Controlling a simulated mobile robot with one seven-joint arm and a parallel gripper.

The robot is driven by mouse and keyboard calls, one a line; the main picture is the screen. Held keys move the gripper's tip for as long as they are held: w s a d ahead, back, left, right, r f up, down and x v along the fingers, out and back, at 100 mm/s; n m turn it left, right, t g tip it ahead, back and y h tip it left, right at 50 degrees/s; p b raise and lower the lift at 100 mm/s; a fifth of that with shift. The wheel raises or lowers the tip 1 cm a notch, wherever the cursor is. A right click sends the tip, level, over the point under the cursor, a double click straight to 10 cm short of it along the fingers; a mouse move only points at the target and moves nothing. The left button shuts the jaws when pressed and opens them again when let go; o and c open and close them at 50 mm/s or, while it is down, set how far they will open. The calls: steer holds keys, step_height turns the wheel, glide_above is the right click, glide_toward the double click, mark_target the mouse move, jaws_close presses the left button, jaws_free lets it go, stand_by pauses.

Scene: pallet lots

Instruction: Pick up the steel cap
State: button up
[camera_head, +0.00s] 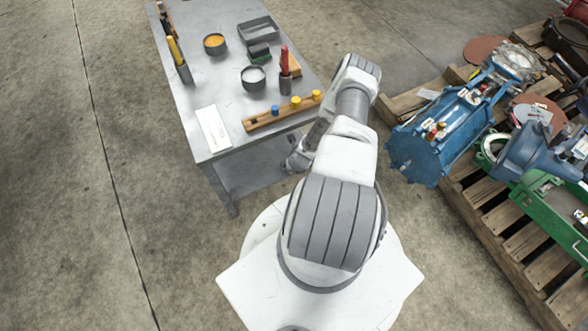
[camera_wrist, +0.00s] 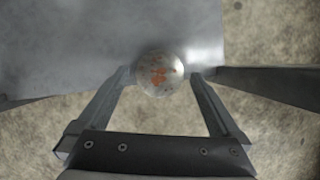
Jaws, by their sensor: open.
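The steel cap (camera_wrist: 160,73) is a small round grey piece with rusty orange spots, in the upper middle of the wrist view. It shows by the edge of a grey metal surface (camera_wrist: 90,40); I cannot tell whether it rests on it. My gripper (camera_wrist: 160,77) is open, with one finger on each side of the cap; I cannot tell whether either touches it. In the head view my gripper (camera_head: 298,160) is low beside the right side of the grey table, partly hidden by my arm. I cannot make out the cap there.
The grey table (camera_head: 205,92) holds cups, a tray, tools and a wooden pegged rack (camera_head: 282,113). Its lower shelf (camera_head: 250,172) lies beside my gripper. A dark bar (camera_wrist: 275,85) is right of the fingers. Pallets (camera_head: 500,225) with machine parts stand right. Floor at left is clear.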

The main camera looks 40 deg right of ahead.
steer(key=shift+b+x, duration=0.6)
steer(key=shift+x, duration=1)
steer(key=c, duration=1.4)
steer(key=shift+c, duration=0.9)
steer(key=shift+r, duration=0.1)
